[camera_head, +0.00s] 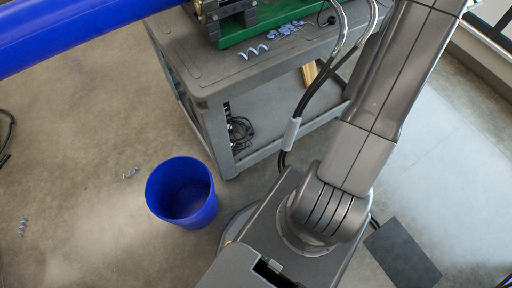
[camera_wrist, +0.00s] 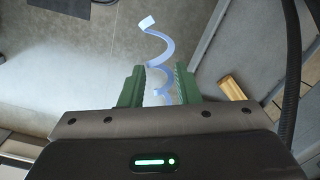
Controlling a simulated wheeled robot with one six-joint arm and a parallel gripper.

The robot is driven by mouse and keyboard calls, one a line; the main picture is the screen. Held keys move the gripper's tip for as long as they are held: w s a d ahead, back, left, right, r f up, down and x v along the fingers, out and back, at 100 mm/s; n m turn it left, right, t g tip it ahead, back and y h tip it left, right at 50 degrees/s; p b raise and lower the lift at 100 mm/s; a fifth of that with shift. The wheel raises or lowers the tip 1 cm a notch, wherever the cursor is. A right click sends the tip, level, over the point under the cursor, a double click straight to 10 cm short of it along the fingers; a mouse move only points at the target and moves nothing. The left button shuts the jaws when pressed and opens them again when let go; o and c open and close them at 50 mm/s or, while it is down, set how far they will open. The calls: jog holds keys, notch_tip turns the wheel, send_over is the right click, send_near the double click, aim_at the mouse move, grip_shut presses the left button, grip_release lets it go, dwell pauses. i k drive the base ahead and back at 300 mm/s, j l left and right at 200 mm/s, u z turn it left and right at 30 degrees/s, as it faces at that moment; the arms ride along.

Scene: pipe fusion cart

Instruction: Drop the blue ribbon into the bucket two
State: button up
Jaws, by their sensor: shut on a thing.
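In the wrist view, my gripper (camera_wrist: 159,88) is shut on a curled pale-blue ribbon (camera_wrist: 158,46). The ribbon's free end sticks out beyond the green fingertips, with grey floor behind it. My gripper is not visible in the head view; only arm links show there. One blue bucket (camera_head: 181,193) stands upright on the floor in the head view, left of my base. Its visible inside looks empty. I cannot tell whether it is bucket two.
A grey cart (camera_head: 205,78) stands behind the bucket, with a green machine base (camera_head: 262,33), a curled ribbon (camera_head: 254,51) and shavings on top. Ribbon pieces (camera_head: 131,172) lie on the floor. A large blue pipe (camera_head: 70,30) crosses the upper left. Floor left of the bucket is mostly clear.

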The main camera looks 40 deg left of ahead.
aim_at(196, 208)
jog(key=k, duration=0.75)
jog(key=k+j+u, duration=0.1)
jog(key=k, duration=0.6)
jog(key=k+j, duration=0.2)
jog(key=j, duration=0.15)
jog(key=k+j, duration=0.2)
jog(key=j, duration=0.2)
jog(key=k+j, duration=0.2)
jog(key=j, duration=0.15)
jog(key=k+j+u, duration=0.1)
jog(key=j, duration=0.25)
jog(key=k+j, duration=0.45)
jog(key=j, duration=0.3)
